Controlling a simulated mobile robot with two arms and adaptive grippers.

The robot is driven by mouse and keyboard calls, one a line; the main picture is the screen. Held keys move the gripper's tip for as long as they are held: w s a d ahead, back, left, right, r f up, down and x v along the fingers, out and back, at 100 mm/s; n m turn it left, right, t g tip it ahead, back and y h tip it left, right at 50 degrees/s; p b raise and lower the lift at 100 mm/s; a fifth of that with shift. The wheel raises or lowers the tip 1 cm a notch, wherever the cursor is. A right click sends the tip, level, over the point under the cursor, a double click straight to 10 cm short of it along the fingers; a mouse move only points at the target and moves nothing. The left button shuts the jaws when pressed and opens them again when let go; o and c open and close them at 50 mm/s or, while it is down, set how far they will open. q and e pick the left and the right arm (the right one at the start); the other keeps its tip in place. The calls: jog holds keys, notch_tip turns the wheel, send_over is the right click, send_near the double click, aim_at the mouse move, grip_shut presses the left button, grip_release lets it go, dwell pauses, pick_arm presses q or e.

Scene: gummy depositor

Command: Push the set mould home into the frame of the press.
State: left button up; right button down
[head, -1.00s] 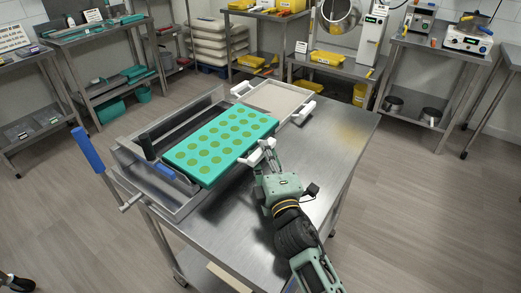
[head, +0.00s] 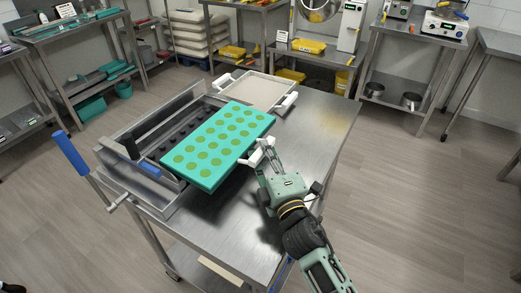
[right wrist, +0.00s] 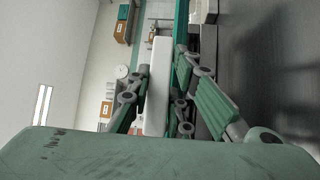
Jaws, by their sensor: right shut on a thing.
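The set mould (head: 217,143) is a teal slab with rows of olive-green round fills. It lies partly over the press (head: 150,190), a metal frame with a dark pegged bed (head: 185,133), and overhangs it on the right. The bed shows uncovered along the mould's upper left side. My right gripper (head: 262,153) is at the mould's right edge, shut on a white handle there. In the right wrist view the white handle (right wrist: 157,85) runs between the fingers, with a teal edge beside it. My left gripper is not in view.
The press has a blue-gripped lever (head: 75,157) on its left. A pale tray with white handles (head: 258,90) lies behind the mould. The steel table (head: 315,130) is clear on the right. Shelves and racks stand along the walls.

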jog(key=s+d+p, duration=0.1)
jog(key=s+d, duration=0.2)
jog(key=d, duration=0.2)
jog(key=shift+s+d, duration=0.3)
jog(key=shift+s, duration=0.05)
dwell(0.6)
jog(key=shift+r, duration=0.1)
dwell(0.4)
jog(key=shift+a+r+n+g+p, duration=0.1)
jog(key=shift+n+g+p, duration=0.2)
jog(key=shift+p, duration=1.15)
jog(key=shift+w+a, duration=0.1)
dwell(0.4)
